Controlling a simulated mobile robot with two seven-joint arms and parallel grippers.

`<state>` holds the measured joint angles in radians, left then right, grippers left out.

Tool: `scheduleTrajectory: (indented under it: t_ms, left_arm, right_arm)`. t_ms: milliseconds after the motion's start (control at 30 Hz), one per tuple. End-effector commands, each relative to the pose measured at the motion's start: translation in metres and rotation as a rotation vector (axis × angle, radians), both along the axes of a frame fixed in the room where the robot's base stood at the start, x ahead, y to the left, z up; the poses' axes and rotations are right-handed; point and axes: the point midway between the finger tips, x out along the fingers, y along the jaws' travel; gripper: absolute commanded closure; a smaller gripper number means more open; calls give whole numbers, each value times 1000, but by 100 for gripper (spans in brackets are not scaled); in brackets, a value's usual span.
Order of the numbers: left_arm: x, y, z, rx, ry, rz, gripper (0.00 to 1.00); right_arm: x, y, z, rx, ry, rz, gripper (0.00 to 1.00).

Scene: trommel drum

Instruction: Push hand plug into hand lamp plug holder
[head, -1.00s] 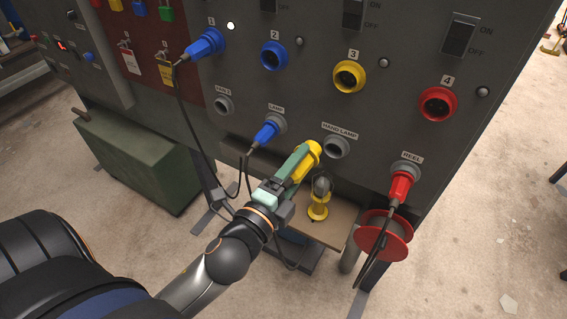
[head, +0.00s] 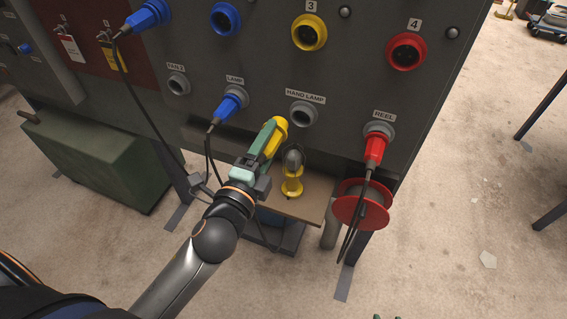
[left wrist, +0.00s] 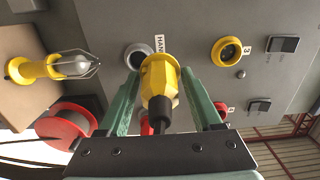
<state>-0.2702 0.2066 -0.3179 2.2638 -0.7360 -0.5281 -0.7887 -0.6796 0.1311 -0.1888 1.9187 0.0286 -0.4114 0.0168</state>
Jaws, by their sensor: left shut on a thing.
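My left gripper (head: 262,150) is shut on the yellow hand plug (head: 276,128), which points toward the panel. In the left wrist view the yellow plug (left wrist: 159,80) sits between the green fingers with its black cable end toward me. The grey hand lamp plug holder (head: 303,114), labelled HAND LAMP, is empty and lies to the right of and slightly above the plug in the head view. The holder also shows in the left wrist view (left wrist: 138,55), partly beside the plug. The plug looks apart from the holder.
A blue plug (head: 229,104) sits in the LAMP holder and a red plug (head: 375,148) in the REEL holder. Below are a yellow hand lamp (head: 292,185) on a shelf (head: 312,204) and a red cable reel (head: 360,208). Cables hang left of my gripper.

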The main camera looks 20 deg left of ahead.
Motion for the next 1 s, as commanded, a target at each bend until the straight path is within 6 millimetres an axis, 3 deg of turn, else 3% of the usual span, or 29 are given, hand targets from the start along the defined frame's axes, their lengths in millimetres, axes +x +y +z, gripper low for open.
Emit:
scheduleTrajectory:
  t_ms: [33, 200, 767, 1000]
  left_arm:
    - [8, -4, -22, 0, -5, -4, 100]
    - [26, -15, -44, 4, -4, -14, 100]
    - [34, -20, -48, 7, -2, -19, 100]
    - [49, -20, -48, 8, -3, -19, 100]
  right_arm:
    - [0, 1, -25, 1, 3, 2, 50]
    - [3, 4, -46, 6, -2, 7, 50]
    - [9, 8, -43, 11, -21, 14, 50]
    - [9, 8, -46, 10, -17, 14, 50]
